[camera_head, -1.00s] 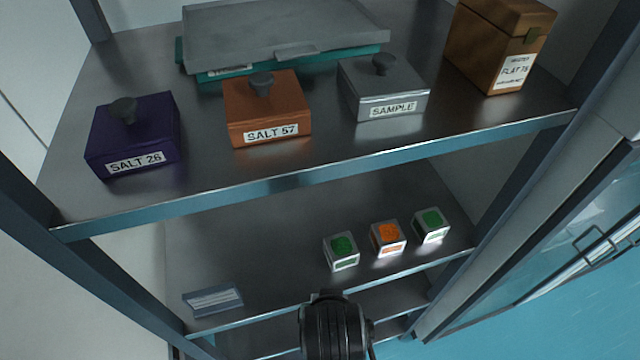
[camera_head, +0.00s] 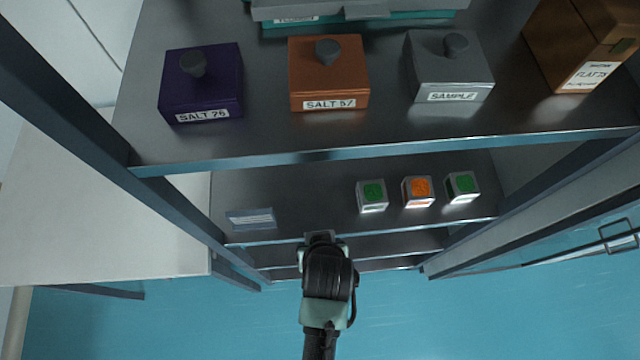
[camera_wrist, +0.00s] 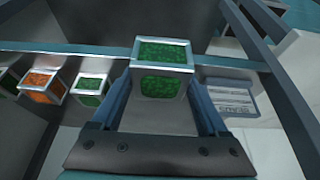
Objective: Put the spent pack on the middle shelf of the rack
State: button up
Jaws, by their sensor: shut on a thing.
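My gripper (camera_wrist: 163,86) is shut on a small silver-sided pack with a green top (camera_wrist: 163,53). In the head view my gripper (camera_head: 321,240) is at the front edge of the shelf below the boxes, and my arm mostly hides the pack. The rack's middle shelf (camera_head: 300,192) carries a green-topped pack (camera_head: 372,195), an orange-topped pack (camera_head: 418,191) and another green-topped pack (camera_head: 462,187) in a row at the right. In the wrist view this row is at the left, beside the held pack. I cannot tell whether the held pack touches the shelf.
A grey labelled plate (camera_head: 251,219) lies at the left of that shelf, with bare room between it and the row. The upper shelf (camera_head: 270,136) holds a purple box (camera_head: 202,85), an orange box (camera_head: 328,75), a grey box (camera_head: 449,68) and a brown case (camera_head: 580,45). Rack posts flank both sides.

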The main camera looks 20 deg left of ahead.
jog(key=w+a, duration=0.1)
jog(key=w, duration=0.2)
jog(key=w+a+p, duration=0.1)
jog(key=w+a, duration=0.1)
jog(key=w, duration=0.2)
jog(key=w+a+p, duration=0.1)
jog(key=w, duration=0.2)
jog(key=shift+w+a, duration=0.2)
jog(key=shift+w, duration=0.1)
jog(key=shift+w+f, duration=0.15)
jog(key=shift+f, duration=0.1)
jog(key=shift+f+p, duration=0.45)
jog(key=shift+f, duration=1.05)
jog(key=o, duration=1.4)
jog(key=shift+f, duration=0.1)
jog(key=v, duration=1.2)
